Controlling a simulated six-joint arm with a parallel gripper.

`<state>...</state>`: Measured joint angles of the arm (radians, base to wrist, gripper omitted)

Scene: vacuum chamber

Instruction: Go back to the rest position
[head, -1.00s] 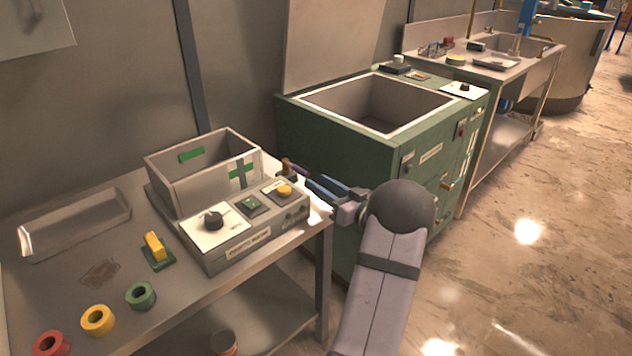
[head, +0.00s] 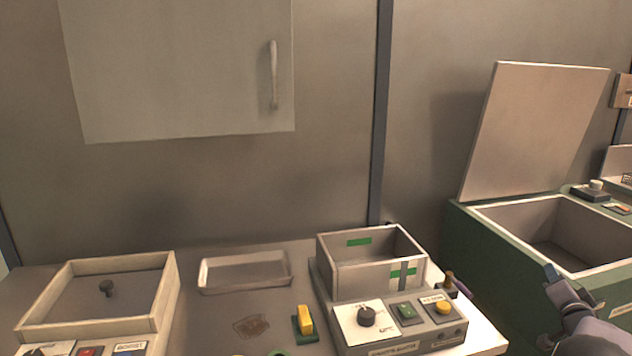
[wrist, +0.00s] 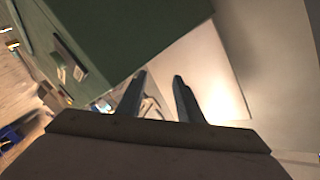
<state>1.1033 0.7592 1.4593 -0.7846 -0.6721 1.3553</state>
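My gripper (head: 554,275) shows at the lower right of the head view, in front of the green cabinet (head: 462,262) with the open basin. In the wrist view its two fingers (wrist: 160,78) stand apart with nothing held between them. Most of my arm is out of the head view.
The metal table (head: 222,310) carries a grey machine with an open box (head: 372,278), a shallow tray (head: 245,273), a yellow block (head: 305,320) and a pale-framed box (head: 172,285). A raised lid (head: 535,130) stands behind the basin. A wall cabinet (head: 180,65) hangs above.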

